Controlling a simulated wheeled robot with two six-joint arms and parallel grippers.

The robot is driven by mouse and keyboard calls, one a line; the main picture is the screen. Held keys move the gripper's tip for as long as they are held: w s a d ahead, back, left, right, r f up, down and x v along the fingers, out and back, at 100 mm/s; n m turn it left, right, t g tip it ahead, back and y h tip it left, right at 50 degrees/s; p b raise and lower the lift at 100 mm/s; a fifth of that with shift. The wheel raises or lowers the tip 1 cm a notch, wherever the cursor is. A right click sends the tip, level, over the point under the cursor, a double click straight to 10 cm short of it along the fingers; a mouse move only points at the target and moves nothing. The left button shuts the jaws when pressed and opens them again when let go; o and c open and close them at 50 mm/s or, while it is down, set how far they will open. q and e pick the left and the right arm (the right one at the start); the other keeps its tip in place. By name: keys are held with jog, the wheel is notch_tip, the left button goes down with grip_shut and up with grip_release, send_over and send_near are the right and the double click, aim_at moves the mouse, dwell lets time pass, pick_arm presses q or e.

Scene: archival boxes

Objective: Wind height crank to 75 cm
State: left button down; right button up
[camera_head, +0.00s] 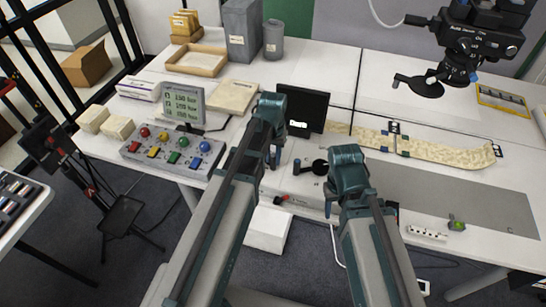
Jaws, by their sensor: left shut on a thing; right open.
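A black crank (319,167) with a round hub and a short arm shows on the front part of the white worktable (425,175), between my two arms. My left gripper (275,160) points down just left of the hub and is shut on the crank's handle; the grip itself is mostly hidden by my own wrist. My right gripper (330,203) is open and empty at the table's front edge, right of and nearer than the crank. A black screen (302,108) stands behind the crank; its small white marking is too small to read.
A button box (173,150) and a small display (184,103) stand left. A black camera-like device (470,42) hangs over the right side. A patterned strip (440,152) and a grey mat (450,195) lie right. A tripod stand (90,185) is on the floor left.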

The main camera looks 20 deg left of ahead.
pick_arm(q)
jog(key=shift+w+d+n, duration=0.1)
jog(key=shift+w+n, duration=0.15)
jog(key=shift+n, duration=0.05)
